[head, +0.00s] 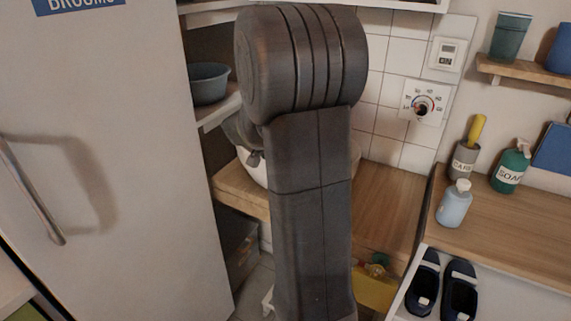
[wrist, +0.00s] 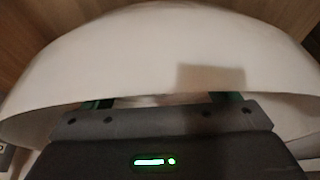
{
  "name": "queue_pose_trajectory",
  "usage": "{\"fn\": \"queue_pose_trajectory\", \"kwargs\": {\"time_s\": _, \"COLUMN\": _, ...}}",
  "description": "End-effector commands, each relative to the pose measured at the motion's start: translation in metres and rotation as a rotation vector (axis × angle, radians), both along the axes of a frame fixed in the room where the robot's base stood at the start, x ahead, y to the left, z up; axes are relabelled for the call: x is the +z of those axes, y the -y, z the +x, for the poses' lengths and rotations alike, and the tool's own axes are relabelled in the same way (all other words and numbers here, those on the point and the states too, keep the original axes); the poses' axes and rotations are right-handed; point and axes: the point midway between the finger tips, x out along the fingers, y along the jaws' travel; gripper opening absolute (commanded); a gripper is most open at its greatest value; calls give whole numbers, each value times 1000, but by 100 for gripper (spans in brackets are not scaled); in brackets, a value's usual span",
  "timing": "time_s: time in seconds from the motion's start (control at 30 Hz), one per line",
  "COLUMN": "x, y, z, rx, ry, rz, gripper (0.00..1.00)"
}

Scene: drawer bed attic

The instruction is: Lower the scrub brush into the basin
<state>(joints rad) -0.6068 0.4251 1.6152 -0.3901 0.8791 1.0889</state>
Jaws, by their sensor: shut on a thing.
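The white basin (head: 256,176) stands on the wooden counter behind my arm, which hides most of it in the head view. In the wrist view the basin (wrist: 150,50) fills the upper part, its pale curved wall right in front of my gripper (wrist: 163,100). Green parts of the two fingers show apart at the basin's lower edge, and their tips are hidden behind the wall. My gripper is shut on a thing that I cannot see. The scrub brush is not visible in either view, so its height relative to the basin cannot be told.
A wooden counter (head: 390,205) runs right of my arm. A pale blue bottle (head: 454,205), a green soap bottle (head: 511,168) and a grey cup (head: 464,160) stand at the right. Dark shoes (head: 458,290) sit below. A grey bowl (head: 208,84) is on a shelf beside the tall white door (head: 110,160).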

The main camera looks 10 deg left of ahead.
Motion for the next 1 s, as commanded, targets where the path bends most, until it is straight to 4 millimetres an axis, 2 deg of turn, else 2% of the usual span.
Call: {"fn": "queue_pose_trajectory", "kwargs": {"time_s": 1.0, "x": -16, "y": 0, "z": 0, "rx": 0, "ry": 0, "rz": 0, "gripper": 60}}
